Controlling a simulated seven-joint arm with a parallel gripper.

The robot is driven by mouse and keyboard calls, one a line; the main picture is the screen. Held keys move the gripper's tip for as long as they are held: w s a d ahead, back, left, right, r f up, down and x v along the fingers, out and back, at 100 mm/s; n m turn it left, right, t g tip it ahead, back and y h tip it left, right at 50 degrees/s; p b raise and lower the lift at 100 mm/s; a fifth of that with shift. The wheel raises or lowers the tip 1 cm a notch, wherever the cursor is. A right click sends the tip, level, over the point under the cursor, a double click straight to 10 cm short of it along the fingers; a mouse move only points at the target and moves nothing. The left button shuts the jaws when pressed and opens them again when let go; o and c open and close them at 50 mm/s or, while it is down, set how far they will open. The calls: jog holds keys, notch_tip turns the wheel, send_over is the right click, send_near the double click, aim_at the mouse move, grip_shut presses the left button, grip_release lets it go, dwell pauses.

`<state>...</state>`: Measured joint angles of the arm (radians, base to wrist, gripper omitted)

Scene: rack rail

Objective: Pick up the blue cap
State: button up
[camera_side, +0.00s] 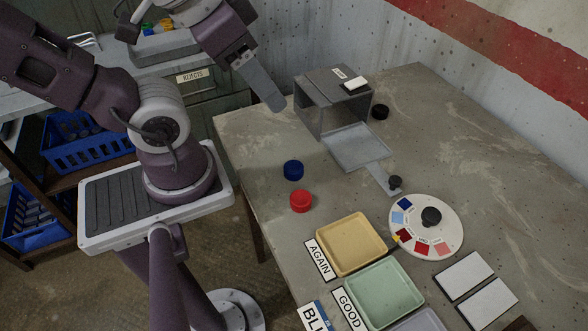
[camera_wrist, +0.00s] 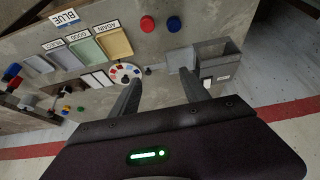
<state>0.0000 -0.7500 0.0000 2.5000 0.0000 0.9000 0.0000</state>
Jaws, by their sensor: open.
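The blue cap (camera_side: 293,170) is a short round cap on the grey table, just behind the red cap (camera_side: 301,201) in the side view. In the wrist view the blue cap (camera_wrist: 174,24) lies near the top, right of the red cap (camera_wrist: 147,24). My gripper (camera_side: 275,104) hangs above the far left part of the table, left of the grey box and well above the blue cap. In the wrist view its two fingers (camera_wrist: 162,85) are spread apart with nothing between them.
A grey box (camera_side: 318,118) with an open tray (camera_side: 358,147) stands behind the caps, a black cap (camera_side: 380,112) beside it. A colour dial (camera_side: 427,248), a yellow tray (camera_side: 352,244), a green tray (camera_side: 384,293) and white plates (camera_side: 463,275) lie nearer. Table left of the caps is clear.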

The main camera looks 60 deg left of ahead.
jog(key=shift+o, duration=0.8)
jog(key=m+g, duration=0.6)
jog(key=m, duration=1.4)
send_over(294, 166)
jog(key=f, duration=1.9)
jog(key=shift+w+d+f, duration=0.15)
jog(key=shift+w, duration=0.15)
jog(key=f, duration=0.7)
jog(key=shift+s+f, duration=0.1)
jog(key=shift+s, duration=0.25)
jog(key=c, duration=1.1)
